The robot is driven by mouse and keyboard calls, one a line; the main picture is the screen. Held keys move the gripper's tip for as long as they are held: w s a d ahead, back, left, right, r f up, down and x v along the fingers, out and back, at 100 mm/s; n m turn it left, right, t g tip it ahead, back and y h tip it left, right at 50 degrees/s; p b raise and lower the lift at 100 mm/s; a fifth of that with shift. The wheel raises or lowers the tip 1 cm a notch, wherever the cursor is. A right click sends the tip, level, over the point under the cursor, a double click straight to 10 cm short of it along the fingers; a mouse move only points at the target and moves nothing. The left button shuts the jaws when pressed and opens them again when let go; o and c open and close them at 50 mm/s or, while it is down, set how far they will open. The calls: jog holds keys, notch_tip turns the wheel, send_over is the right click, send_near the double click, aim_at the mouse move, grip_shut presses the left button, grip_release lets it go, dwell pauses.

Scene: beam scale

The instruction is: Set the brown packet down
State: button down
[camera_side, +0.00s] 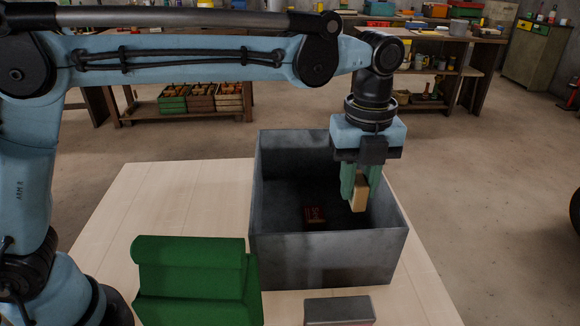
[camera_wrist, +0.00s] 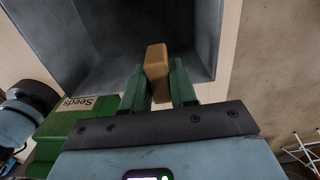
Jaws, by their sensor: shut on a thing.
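The brown packet (camera_side: 359,195) is a small tan block held upright between the green fingers of my gripper (camera_side: 361,182). In the side view, it hangs inside the outline of an open grey bin (camera_side: 325,262), near its right side, with the bin floor seen below. The wrist view shows the packet (camera_wrist: 157,60) between both fingers of my gripper (camera_wrist: 158,85), its end sticking out past them. The bin's grey wall (camera_wrist: 205,35) shows behind it. The packet's exact height over the bin floor is hard to tell.
A green object (camera_side: 195,280) stands left of the bin on the pale table (camera_side: 180,190). A grey block (camera_side: 338,310) sits at the front. A green box marked "Seeds" (camera_wrist: 75,112) shows in the wrist view.

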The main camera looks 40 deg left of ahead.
aim_at(354, 199)
notch_tip(354, 199, down, 4)
jog(key=shift+a+r, duration=0.1)
jog(key=shift+a, duration=0.05)
jog(key=w+a+f, duration=0.3)
jog(key=w+a, duration=0.1)
jog(key=w+a+f, duration=0.3)
jog(key=w+f, duration=0.1)
jog(key=shift+w+a+f, duration=0.1)
jog(key=shift+w+a, duration=0.05)
jog(key=shift+a, duration=0.25)
jog(key=shift+f, duration=2.05)
jog(key=shift+f, duration=0.1)
jog(key=c, duration=0.9)
grip_release()
jog(key=shift+f, duration=0.1)
